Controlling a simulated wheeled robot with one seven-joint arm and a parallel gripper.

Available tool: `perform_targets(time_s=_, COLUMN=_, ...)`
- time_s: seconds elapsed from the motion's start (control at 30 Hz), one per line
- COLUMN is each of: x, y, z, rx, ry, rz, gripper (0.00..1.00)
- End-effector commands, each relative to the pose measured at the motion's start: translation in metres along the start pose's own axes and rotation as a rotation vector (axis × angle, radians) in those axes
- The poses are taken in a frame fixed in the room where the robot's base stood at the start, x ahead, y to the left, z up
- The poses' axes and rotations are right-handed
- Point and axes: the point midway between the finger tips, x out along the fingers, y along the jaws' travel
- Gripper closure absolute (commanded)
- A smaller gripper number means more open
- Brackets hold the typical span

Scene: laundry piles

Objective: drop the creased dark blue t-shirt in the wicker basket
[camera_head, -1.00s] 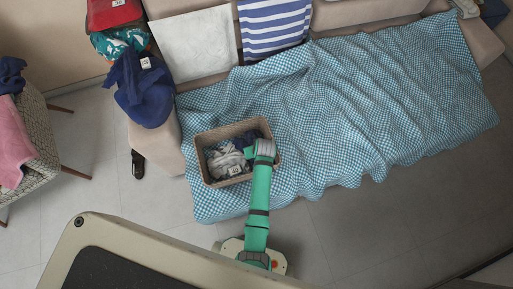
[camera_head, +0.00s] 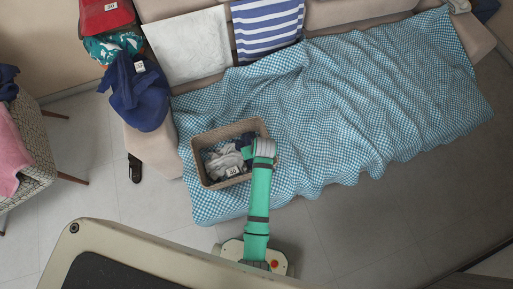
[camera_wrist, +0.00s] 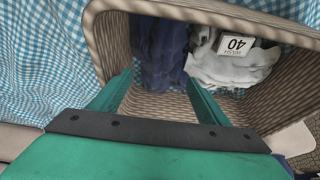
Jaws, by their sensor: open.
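The wicker basket (camera_head: 200,172) stands on the blue checked cover at the left front of the sofa. In the wrist view its woven wall (camera_wrist: 109,48) surrounds the clothes. A creased dark blue cloth (camera_wrist: 158,50), apparently the t-shirt, lies inside the basket beside a pale grey garment (camera_wrist: 232,68) with a white "40" tag. In the head view my wrist covers the basket's right side and hides the fingers.
Another dark blue garment (camera_head: 139,92) with a tag hangs on the sofa's left arm. A red item (camera_head: 106,15) and teal patterned cloth (camera_head: 112,46) lie behind it. A chair (camera_head: 38,150) with pink cloth (camera_head: 12,150) stands at left. The floor between is mostly clear.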

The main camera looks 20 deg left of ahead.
Motion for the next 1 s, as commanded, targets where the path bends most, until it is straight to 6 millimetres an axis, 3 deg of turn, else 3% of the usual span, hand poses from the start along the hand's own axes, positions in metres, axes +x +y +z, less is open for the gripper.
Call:
perform_targets(time_s=0.1, x=-0.025, y=0.000, z=0.000, rx=0.000, ry=0.002, rz=0.001, gripper=0.30)
perform_targets(time_s=0.3, x=-0.056, y=0.000, z=0.000, rx=0.000, ry=0.001, rz=0.000, gripper=0.30)
perform_targets(time_s=0.53, x=-0.069, y=0.000, z=0.004, rx=0.007, ry=0.006, rz=0.006, gripper=0.30)
perform_targets(time_s=0.77, x=-0.071, y=-0.002, z=0.043, rx=0.083, ry=0.095, rz=0.082, gripper=0.30)
perform_targets(time_s=1.0, x=-0.094, y=-0.005, z=0.085, rx=0.175, ry=0.237, rz=0.185, gripper=0.30)
